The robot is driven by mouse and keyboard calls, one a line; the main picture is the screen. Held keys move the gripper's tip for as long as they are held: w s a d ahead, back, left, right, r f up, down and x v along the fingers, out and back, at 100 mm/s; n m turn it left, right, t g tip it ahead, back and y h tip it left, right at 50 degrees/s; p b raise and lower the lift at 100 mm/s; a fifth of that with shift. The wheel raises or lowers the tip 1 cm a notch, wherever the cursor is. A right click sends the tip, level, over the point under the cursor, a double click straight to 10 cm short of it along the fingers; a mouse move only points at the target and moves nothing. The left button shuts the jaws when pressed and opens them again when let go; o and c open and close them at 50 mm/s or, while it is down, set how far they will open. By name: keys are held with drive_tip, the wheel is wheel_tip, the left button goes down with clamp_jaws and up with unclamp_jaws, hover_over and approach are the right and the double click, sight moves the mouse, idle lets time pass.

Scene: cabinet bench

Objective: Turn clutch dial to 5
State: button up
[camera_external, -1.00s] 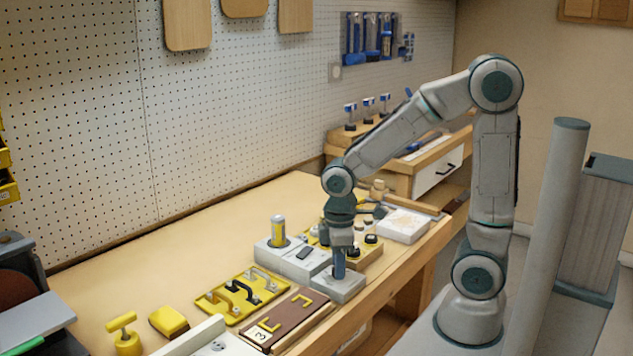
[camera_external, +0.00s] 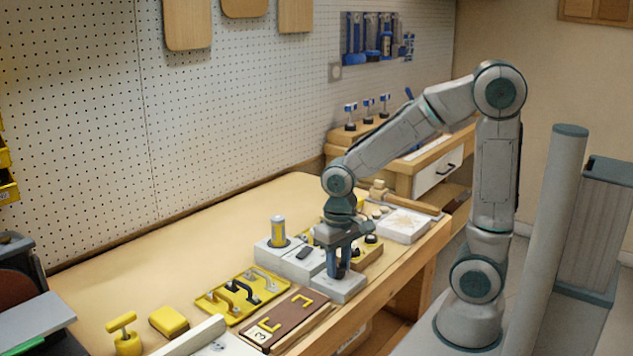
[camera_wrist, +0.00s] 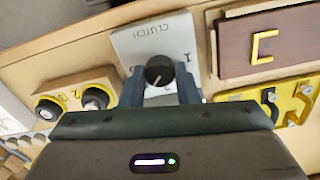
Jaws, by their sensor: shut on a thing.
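The clutch dial (camera_wrist: 158,68) is a round black knob with a light pointer line. It sits on a pale plate (camera_wrist: 135,42) lettered CLUTCH, with a numeral 1 near its right side in the wrist view. My gripper (camera_wrist: 161,80) points down with its dark fingers on either side of the dial, shut on it. In the external view, my gripper (camera_external: 338,270) stands over the pale clutch block (camera_external: 345,290) near the bench's front edge. The other numerals on the plate cannot be read.
A brown board (camera_external: 290,317) with yellow brackets and a yellow tray (camera_external: 240,295) with handles lie left of the clutch block. A wooden block with black knobs (camera_wrist: 75,95) is close on its other side. The bench's back left (camera_external: 190,255) is clear.

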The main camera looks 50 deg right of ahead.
sight(339, 268)
drive_tip(key=m, duration=0.4)
drive_tip(key=shift+b, duration=0.35)
drive_tip(key=shift+m+b, duration=0.3)
drive_tip(key=shift+m, duration=1.5)
drive_tip(key=o, duration=1)
drive_tip(key=shift+c, duration=0.2)
drive_tip(key=shift+r, duration=0.15)
wheel_tip(339, 268, up, 14)
drive_tip(key=p, duration=0.2)
drive_tip(key=shift+f, duration=0.2)
